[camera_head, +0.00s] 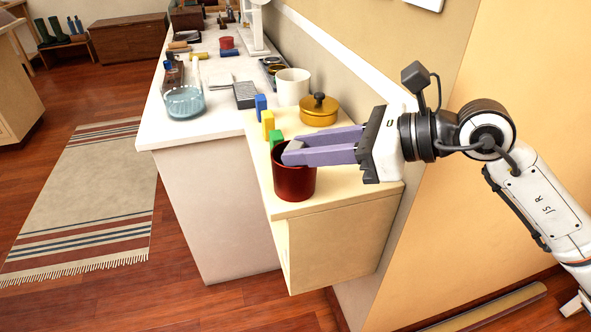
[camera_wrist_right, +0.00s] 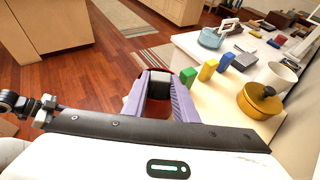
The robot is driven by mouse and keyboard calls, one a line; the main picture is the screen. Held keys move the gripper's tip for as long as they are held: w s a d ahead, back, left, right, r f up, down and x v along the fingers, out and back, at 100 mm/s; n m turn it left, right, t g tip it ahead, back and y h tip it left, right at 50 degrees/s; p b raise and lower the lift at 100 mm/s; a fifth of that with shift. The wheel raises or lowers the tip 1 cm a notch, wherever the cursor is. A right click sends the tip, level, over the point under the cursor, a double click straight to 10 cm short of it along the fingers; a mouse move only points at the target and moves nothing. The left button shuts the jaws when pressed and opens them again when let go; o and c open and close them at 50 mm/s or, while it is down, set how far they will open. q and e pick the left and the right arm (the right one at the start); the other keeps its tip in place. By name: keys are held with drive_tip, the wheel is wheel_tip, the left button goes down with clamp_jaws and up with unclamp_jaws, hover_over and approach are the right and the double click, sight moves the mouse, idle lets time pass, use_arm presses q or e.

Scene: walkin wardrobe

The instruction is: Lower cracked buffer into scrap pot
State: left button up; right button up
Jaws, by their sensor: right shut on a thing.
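My right gripper (camera_head: 298,150) is shut on a small grey block, the buffer (camera_head: 294,145), at its fingertips. The dark red pot (camera_head: 294,184) stands open on the pale wood surface, right under the fingertips. The buffer is over or just within the pot's mouth; I cannot tell how deep. In the right wrist view the buffer (camera_wrist_right: 159,82) sits between the two purple fingers, with the red rim (camera_wrist_right: 139,74) behind it. Cracks on it are too small to see. My left gripper is not in view.
Green (camera_head: 276,138), yellow (camera_head: 268,124) and blue (camera_head: 261,106) blocks stand in a row behind the red pot. A yellow lidded pot (camera_head: 319,112) and a white pot (camera_head: 293,87) stand near the wall. A glass bowl (camera_head: 184,103) is on the white counter. The pale surface's front right is clear.

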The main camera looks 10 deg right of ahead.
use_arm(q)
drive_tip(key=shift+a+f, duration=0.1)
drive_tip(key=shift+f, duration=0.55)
use_arm(e)
drive_tip(key=shift+f, duration=0.15)
drive_tip(key=o, duration=1.1)
drive_tip(key=shift+c, duration=0.2)
drive_tip(key=shift+o, duration=0.3)
wheel_tip(320, 180, up, 10)
drive_tip(key=p, duration=0.2)
drive_tip(key=shift+r, duration=0.2)
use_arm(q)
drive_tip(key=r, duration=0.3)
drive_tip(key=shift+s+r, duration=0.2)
